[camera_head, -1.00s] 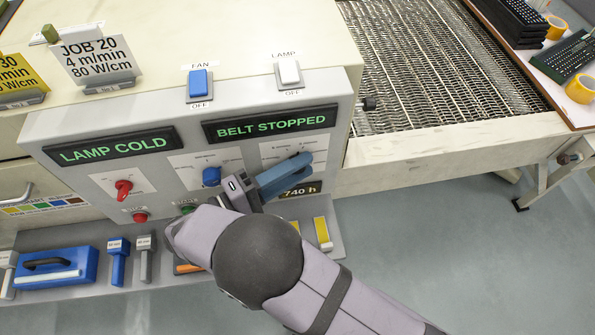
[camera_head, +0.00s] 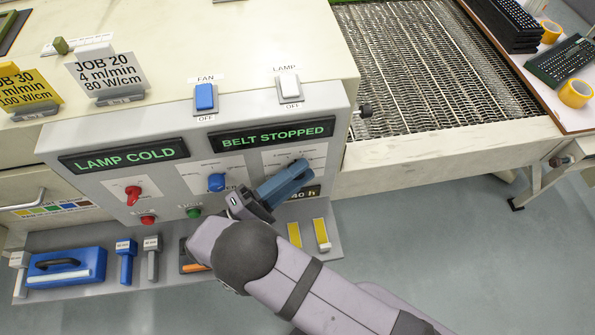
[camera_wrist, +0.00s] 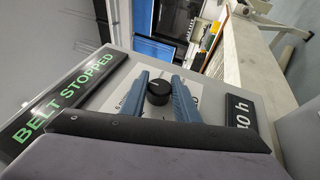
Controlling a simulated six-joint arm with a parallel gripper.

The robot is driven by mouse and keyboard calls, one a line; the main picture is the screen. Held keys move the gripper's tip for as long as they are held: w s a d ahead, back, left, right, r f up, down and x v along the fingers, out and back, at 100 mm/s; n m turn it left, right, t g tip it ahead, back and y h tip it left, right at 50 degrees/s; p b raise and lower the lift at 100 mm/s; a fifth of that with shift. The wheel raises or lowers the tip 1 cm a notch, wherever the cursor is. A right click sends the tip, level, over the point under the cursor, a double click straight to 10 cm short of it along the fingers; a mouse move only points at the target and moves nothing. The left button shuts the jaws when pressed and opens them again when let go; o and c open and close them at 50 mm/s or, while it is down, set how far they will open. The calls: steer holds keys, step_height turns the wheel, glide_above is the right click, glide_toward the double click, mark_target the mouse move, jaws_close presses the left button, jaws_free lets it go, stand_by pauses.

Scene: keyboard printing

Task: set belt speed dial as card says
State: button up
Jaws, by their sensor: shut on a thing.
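The white card (camera_head: 108,74) on the machine top reads JOB 20, 4 m/min, 80 W/cm. My gripper (camera_head: 300,170) is at the right part of the control panel, below the BELT STOPPED display (camera_head: 272,133). In the wrist view its two blue fingers are shut on a round black dial (camera_wrist: 158,92), one on each side. The dial has a pale pointer mark. The dial's white plate (camera_wrist: 118,98) shows part of a "6 m/min" label at left; the fingers hide much of the rest. In the head view my gripper hides the dial.
A yellow JOB 30 card (camera_head: 24,90) stands at left. Nearby controls are a blue knob (camera_head: 216,182), a red knob (camera_head: 132,194), green (camera_head: 194,213) and red (camera_head: 148,219) buttons, and FAN (camera_head: 205,97) and LAMP (camera_head: 290,86) switches. A tool shelf (camera_head: 205,283) lies below the panel.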

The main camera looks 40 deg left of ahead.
steer(key=o, duration=1)
steer(key=shift+o, duration=0.2)
steer(key=shift+f+m+g+b, duration=0.3)
steer(key=shift+g+b, duration=0.1)
steer(key=shift+b, duration=1.25)
